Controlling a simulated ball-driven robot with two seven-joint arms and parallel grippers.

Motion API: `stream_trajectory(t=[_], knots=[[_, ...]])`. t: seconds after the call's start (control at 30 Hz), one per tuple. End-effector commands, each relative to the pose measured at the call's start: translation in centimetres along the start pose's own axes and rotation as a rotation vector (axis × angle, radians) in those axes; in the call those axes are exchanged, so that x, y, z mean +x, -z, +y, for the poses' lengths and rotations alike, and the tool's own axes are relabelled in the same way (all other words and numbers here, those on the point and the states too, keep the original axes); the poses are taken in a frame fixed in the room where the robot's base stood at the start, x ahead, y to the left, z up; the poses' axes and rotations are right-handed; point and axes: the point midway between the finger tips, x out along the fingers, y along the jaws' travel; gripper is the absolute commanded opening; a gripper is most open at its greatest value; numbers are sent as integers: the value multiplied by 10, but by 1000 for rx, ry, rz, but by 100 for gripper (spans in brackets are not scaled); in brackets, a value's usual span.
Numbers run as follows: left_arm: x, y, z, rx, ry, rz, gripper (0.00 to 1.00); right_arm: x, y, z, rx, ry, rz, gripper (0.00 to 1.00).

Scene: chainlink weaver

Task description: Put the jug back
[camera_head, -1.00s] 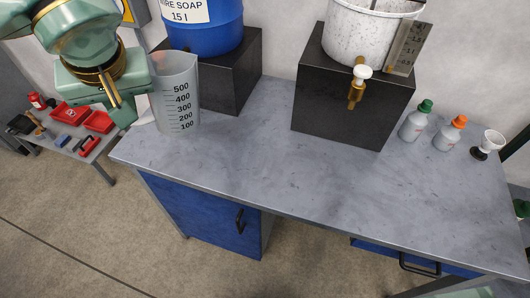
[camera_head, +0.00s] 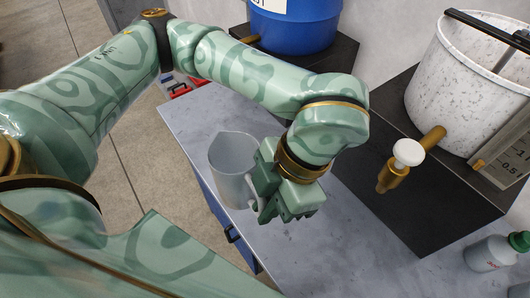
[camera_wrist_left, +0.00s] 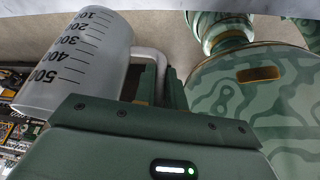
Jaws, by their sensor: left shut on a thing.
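The clear measuring jug (camera_head: 232,168) is upright over the left part of the grey bench (camera_head: 185,118). My left gripper (camera_head: 262,188) is at the jug's right side, shut on its handle. In the left wrist view the jug (camera_wrist_left: 78,62) shows black marks up to 500, upside down in the picture. Its pale handle (camera_wrist_left: 150,56) runs to my left gripper's fingers (camera_wrist_left: 158,84). I cannot tell whether the jug's base touches the bench. My left forearm crosses above the bench. My right gripper is not in view.
A blue drum (camera_head: 295,28) stands on a dark block behind my arm. A speckled white bucket (camera_head: 470,85) with a brass tap (camera_head: 392,178) stands on a black block (camera_head: 425,215) at right. A green-capped bottle (camera_head: 490,253) is at lower right. The bench front is clear.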

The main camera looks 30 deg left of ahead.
Motion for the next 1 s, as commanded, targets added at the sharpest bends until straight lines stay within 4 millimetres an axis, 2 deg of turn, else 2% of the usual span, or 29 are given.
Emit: stream_trajectory(t=[0.13, 0.23, 0.63, 0.8, 1.0], knots=[[4, -1, -1, -63, 23, 1, 0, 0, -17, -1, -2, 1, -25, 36], [6, -9, 9, -74, 24, 0, 0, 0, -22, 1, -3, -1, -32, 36], [23, -65, 74, -71, 23, 0, 0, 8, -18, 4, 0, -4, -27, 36], [45, -88, 92, -69, 25, 1, 0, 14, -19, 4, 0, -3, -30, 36], [56, -101, 103, -66, 23, -1, 0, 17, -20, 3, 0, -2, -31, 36]])
